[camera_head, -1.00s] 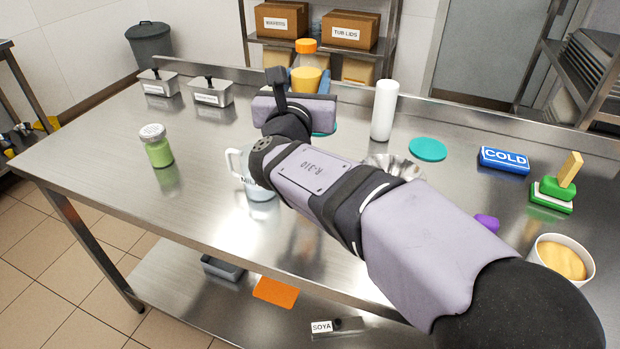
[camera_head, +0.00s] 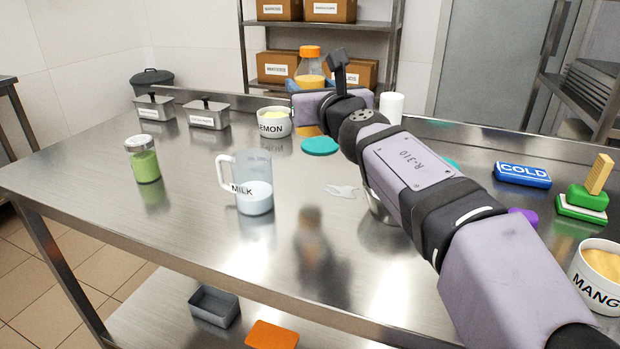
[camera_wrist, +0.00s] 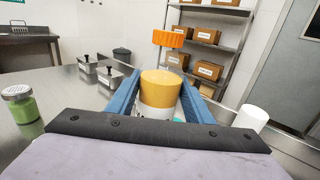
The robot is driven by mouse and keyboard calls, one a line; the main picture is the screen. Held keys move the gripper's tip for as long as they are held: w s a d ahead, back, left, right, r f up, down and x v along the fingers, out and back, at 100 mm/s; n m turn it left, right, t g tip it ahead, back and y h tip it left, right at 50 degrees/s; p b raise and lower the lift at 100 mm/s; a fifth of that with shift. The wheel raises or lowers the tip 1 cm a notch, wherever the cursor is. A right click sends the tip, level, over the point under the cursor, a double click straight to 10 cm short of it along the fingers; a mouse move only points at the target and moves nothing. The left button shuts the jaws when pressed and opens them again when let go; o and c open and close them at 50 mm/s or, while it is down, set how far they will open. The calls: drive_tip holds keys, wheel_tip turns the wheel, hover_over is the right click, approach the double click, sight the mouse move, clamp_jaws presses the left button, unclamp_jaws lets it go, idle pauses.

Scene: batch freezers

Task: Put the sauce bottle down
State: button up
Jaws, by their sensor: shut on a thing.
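The sauce bottle (camera_head: 311,70) has a clear body with yellow-orange sauce and an orange cap. My gripper (camera_head: 308,86) is shut on it near the back of the steel table (camera_head: 120,205). In the wrist view the bottle (camera_wrist: 160,90) stands upright between the two blue fingers of my gripper (camera_wrist: 159,97), its orange cap above the sauce. It appears raised above the table, with a blurred reflection on the steel well in front. Its base is hidden behind the gripper.
A teal disc (camera_head: 320,146) lies by the lemon tub (camera_head: 274,123). The milk jug (camera_head: 252,185), green jar (camera_head: 143,160) and two lidded steel boxes (camera_head: 206,114) stand to the left. A white cylinder (camera_head: 391,107) stands behind my arm. A pale patch (camera_head: 342,190) lies mid-table.

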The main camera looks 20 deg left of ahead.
sight(311, 135)
wheel_tip(311, 135, down, 6)
drive_tip(key=b, duration=0.6)
drive_tip(key=shift+f+b, duration=1.9)
drive_tip(key=shift+b, duration=0.05)
drive_tip(key=shift+f, duration=0.15)
drive_tip(key=o, duration=1.3)
drive_tip(key=shift+s+d, duration=0.1)
